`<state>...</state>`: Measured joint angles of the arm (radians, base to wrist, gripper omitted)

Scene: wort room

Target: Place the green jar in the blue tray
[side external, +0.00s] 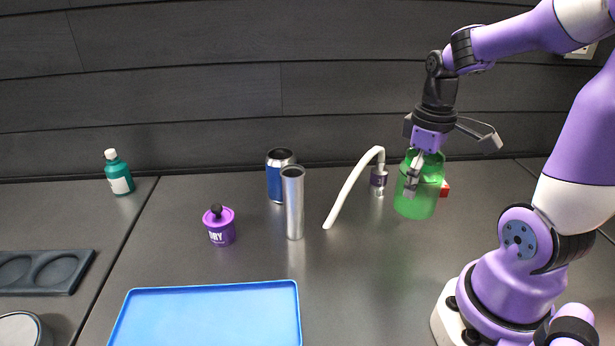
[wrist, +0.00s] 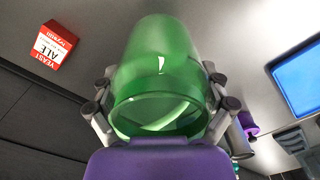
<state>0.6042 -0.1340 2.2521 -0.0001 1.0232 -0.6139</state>
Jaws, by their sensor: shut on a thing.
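The green jar (side external: 424,196) is see-through and hangs upright in my gripper (side external: 413,178) at the right of the side view. My gripper is shut on the jar. The jar seems to be a little above the table, though the exact gap is hard to tell. In the wrist view the jar (wrist: 160,75) fills the middle, with the fingers (wrist: 160,108) on both its sides. The blue tray (side external: 215,288) lies flat at the front left of the side view and looks empty. Part of the tray (wrist: 302,82) also shows at the right of the wrist view.
A steel cylinder (side external: 293,205), a blue can (side external: 277,180), a purple DRY jar (side external: 220,228) and a white curved tube (side external: 350,190) stand between jar and tray. A red yeast box (wrist: 55,46) is behind the jar. A green bottle (side external: 118,174) stands far left. The table's front middle is clear.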

